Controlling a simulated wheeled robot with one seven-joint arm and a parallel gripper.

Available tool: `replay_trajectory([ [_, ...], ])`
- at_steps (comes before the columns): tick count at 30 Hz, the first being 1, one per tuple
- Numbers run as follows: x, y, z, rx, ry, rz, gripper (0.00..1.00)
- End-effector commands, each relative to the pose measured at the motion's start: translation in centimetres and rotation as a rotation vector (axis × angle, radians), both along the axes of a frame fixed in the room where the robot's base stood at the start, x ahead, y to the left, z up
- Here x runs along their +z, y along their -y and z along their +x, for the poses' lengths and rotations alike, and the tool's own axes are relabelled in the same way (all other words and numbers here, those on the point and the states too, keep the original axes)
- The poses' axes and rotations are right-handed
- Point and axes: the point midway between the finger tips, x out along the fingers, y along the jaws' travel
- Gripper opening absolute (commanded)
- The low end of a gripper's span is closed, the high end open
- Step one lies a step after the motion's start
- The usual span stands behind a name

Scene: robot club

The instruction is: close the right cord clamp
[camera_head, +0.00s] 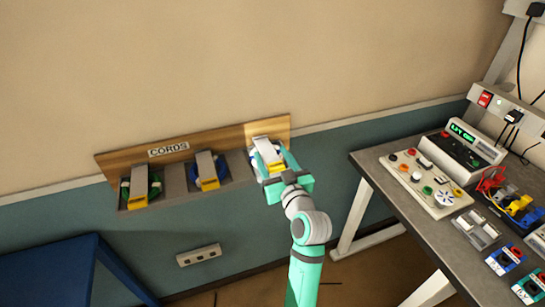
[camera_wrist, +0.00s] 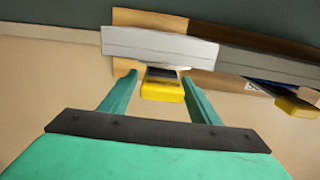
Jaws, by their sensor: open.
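Three cord clamps sit in a row on a wooden wall board (camera_head: 128,163) labelled CORDS, each with a grey plate and a yellow tab. The right cord clamp (camera_head: 263,146) is at the board's right end, with a blue cord partly visible behind it. In the wrist view its grey plate (camera_wrist: 160,46) spans the upper middle and its yellow tab (camera_wrist: 162,91) hangs below. My gripper (camera_head: 275,167) is at this clamp, and its open teal fingers also show in the wrist view (camera_wrist: 160,84), one on each side of the yellow tab. I cannot tell whether they touch it.
The middle clamp (camera_head: 207,170) and left clamp (camera_head: 139,187) are on the same board. A workbench (camera_head: 377,162) with a control panel and power supply stands at right. A blue table (camera_head: 60,270) is at lower left. A wall socket strip (camera_head: 199,255) is below the board.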

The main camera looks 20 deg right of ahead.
Motion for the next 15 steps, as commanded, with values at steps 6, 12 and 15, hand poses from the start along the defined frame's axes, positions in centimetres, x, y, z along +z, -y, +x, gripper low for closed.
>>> replay_trajectory([
  [6, -0.1, 0.2, -3.1, -0.003, -0.001, 0.000, 0.56],
  [12, -0.1, 0.4, -6.9, -0.003, -0.001, 0.001, 0.56],
  [15, -0.1, 0.4, -8.4, -0.002, -0.002, 0.001, 0.56],
])
